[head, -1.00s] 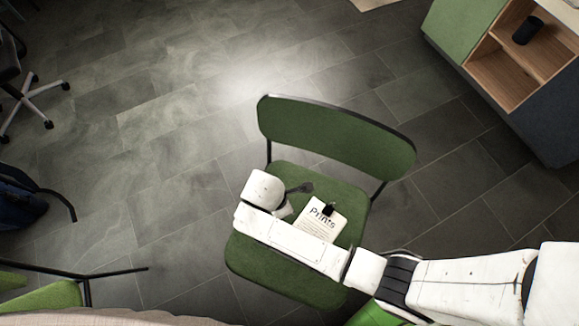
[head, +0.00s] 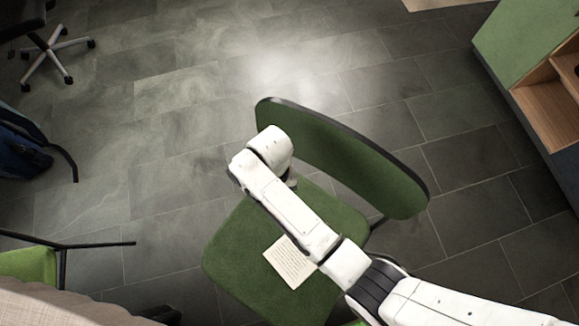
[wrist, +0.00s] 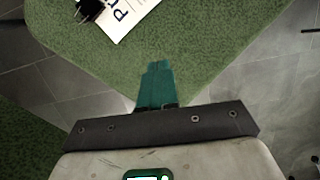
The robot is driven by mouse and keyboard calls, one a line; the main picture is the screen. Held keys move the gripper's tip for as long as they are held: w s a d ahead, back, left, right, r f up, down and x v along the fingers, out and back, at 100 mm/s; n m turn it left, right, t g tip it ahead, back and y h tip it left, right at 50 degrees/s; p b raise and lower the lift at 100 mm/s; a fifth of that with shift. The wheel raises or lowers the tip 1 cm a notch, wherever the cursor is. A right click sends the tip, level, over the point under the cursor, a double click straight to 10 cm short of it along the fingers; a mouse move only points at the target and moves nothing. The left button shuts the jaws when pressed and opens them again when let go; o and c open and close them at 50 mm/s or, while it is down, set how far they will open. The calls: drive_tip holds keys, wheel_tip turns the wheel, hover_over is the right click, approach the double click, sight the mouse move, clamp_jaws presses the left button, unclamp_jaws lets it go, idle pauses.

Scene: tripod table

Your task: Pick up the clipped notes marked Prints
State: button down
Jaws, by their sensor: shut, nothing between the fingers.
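The clipped notes (head: 288,263) are a white printed sheet on the green seat of a chair. In the head view my arm hides their upper part with the clip. In the wrist view the notes (wrist: 128,14) show at the top, with large dark letters partly cut off and a black clip (wrist: 90,9) at their edge. My gripper (wrist: 155,66) has teal fingers, shut and empty, over the seat, apart from the notes. In the head view the fingers are hidden behind my white wrist near the backrest.
The green chair seat (head: 228,246) has a raised backrest (head: 390,182) close beside my arm. A wooden shelf unit (head: 550,105) stands at the upper right. Another green chair (head: 30,266) and a table edge (head: 60,305) are at the lower left.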

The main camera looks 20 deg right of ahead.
sight(289, 246)
drive_tip(key=b+x, duration=0.2)
drive_tip(key=x, duration=0.7)
drive_tip(key=shift+f, duration=0.25)
drive_tip(key=s, duration=0.3)
drive_tip(key=shift+a+p, duration=0.1)
drive_tip(key=shift+p, duration=0.3)
drive_tip(key=shift+s, duration=0.55)
drive_tip(key=shift+s, duration=0.1)
drive_tip(key=shift+s+r+p, duration=0.15)
drive_tip(key=shift+s+p, duration=0.15)
drive_tip(key=shift+p, duration=0.3)
drive_tip(key=s+p, duration=0.1)
drive_tip(key=s, duration=0.1)
drive_tip(key=s+p, duration=0.2)
drive_tip(key=shift+a, duration=0.2)
drive_tip(key=shift+s, duration=0.3)
